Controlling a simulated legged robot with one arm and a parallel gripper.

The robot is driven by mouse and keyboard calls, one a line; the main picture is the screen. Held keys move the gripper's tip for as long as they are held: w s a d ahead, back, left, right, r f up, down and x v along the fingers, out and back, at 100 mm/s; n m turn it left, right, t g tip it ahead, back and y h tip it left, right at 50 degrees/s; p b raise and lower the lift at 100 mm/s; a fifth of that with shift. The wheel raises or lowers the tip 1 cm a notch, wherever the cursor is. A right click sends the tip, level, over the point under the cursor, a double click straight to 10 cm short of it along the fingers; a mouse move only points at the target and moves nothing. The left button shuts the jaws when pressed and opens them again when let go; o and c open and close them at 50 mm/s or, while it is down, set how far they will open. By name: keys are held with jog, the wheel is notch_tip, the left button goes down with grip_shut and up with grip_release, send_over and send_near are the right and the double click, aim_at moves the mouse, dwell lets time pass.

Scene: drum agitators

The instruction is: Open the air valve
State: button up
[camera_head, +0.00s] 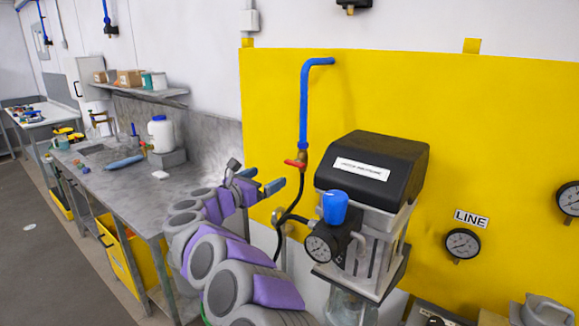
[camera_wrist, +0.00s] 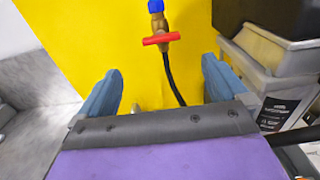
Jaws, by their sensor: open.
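The air valve has a red handle (camera_head: 295,164) on a brass body, below a blue pipe (camera_head: 304,105) on the yellow panel. In the wrist view the red handle (camera_wrist: 161,39) lies crosswise, with the brass body and blue pipe end above and a black hose below. My gripper (camera_head: 273,186) is open and empty, just left of and below the handle in the head view. In the wrist view its two blue fingers (camera_wrist: 155,88) are spread wide, with the handle ahead between and beyond them. The fingers look apart from the handle.
A pump unit with a black cover (camera_head: 373,165), a blue knob (camera_head: 335,207) and a gauge (camera_head: 320,248) stands close to the right of my gripper. A workbench (camera_head: 125,185) with bottles and tools runs along the left wall. The yellow panel (camera_head: 430,100) is behind.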

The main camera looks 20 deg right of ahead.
aim_at(292, 163)
jog(key=x, duration=1)
jog(key=shift+w+d+r, duration=0.15)
jog(key=shift+d, duration=0.1)
jog(key=shift+p+x, duration=0.4)
jog(key=shift+x, duration=0.55)
jog(key=shift+w+a, duration=0.1)
jog(key=shift+c, duration=0.4)
jog(key=c, duration=0.9)
jog(key=shift+c, duration=0.2)
